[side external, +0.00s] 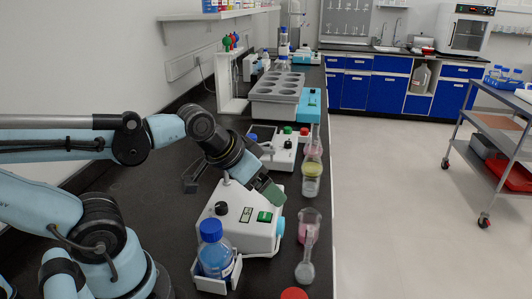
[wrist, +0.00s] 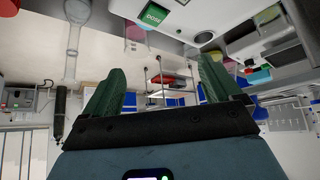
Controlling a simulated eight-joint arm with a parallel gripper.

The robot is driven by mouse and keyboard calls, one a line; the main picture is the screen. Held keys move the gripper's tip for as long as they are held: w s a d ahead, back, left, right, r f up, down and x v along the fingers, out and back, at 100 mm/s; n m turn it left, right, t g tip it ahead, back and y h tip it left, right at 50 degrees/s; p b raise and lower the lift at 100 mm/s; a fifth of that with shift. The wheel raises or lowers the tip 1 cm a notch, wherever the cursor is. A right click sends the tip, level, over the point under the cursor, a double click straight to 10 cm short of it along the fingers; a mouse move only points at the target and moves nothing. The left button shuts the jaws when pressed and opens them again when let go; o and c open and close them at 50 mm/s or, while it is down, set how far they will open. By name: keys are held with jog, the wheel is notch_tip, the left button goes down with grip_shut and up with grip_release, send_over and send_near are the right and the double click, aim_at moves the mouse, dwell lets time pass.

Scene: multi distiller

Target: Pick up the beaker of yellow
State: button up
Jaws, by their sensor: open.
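The beaker of yellow (side external: 312,168) stands near the right edge of the black bench in the side view, beyond my gripper. Its glass is clear and the liquid is yellow-green. My gripper (side external: 268,190) is in front of and to the left of it, above the near white device, apart from the beaker. In the wrist view my gripper (wrist: 163,82) shows two green fingers spread wide with nothing held between them.
A white device (side external: 238,218) with a blue-capped bottle (side external: 214,250) stands below my gripper. A beaker of pink (side external: 308,224) and a flask (side external: 305,270) stand near the bench edge. A second white device (side external: 281,150) is left of the yellow beaker. A grey rack (side external: 277,85) stands farther back.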

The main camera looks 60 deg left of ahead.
jog(key=shift+s+f, duration=0.1)
jog(key=shift+f, duration=0.05)
jog(key=shift+c, duration=0.6)
